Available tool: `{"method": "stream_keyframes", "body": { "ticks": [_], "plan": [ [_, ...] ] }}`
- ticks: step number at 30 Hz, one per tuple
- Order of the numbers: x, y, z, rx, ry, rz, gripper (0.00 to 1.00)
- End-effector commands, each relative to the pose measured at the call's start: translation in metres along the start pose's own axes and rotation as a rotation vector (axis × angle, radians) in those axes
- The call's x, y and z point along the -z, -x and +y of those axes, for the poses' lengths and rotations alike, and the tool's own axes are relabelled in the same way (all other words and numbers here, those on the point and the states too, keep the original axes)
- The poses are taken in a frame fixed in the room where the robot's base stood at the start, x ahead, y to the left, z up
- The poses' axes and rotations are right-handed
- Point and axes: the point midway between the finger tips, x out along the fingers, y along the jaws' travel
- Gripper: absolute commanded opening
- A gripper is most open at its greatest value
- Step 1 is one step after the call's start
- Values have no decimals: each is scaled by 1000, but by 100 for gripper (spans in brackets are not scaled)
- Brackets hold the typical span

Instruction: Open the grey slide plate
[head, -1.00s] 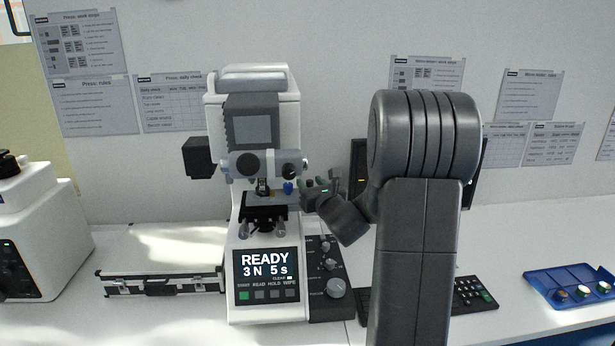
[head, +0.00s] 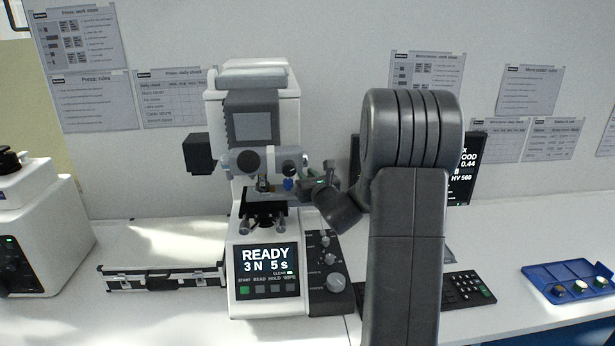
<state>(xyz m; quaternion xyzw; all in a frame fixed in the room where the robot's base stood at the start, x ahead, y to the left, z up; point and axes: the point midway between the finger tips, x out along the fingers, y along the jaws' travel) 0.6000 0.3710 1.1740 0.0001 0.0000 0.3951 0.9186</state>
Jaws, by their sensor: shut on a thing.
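The white and grey hardness tester (head: 265,90) stands against the wall, its lit screen reading READY, 3 N, 5 s. Its black stage (head: 264,210) is under the turret. My gripper (head: 304,182) is at the right side of the tester's head, beside a small blue part (head: 288,184). It is shut on a small grey part there, which I take to be the slide plate. The fingers hide most of that part, so how far it is open cannot be told.
A silver-edged black case (head: 160,277) lies left of the tester, with another white machine (head: 35,225) at far left. A dark monitor (head: 466,170) and keyboard (head: 468,288) are partly behind my arm. A blue tray (head: 570,284) lies at right.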

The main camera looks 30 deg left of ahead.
Motion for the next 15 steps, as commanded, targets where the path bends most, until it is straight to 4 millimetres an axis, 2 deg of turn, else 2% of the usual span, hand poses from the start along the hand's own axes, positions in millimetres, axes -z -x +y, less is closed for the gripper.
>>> {"method": "stream_keyframes", "body": {
  "ticks": [4, 8, 15],
  "plan": [
    [0, 2, -6, 1, 2, 0, 0],
    [1, 6, -22, 4, 3, 0, 0],
    [1, 19, -69, 6, 2, 0, 0]
  ]
}}
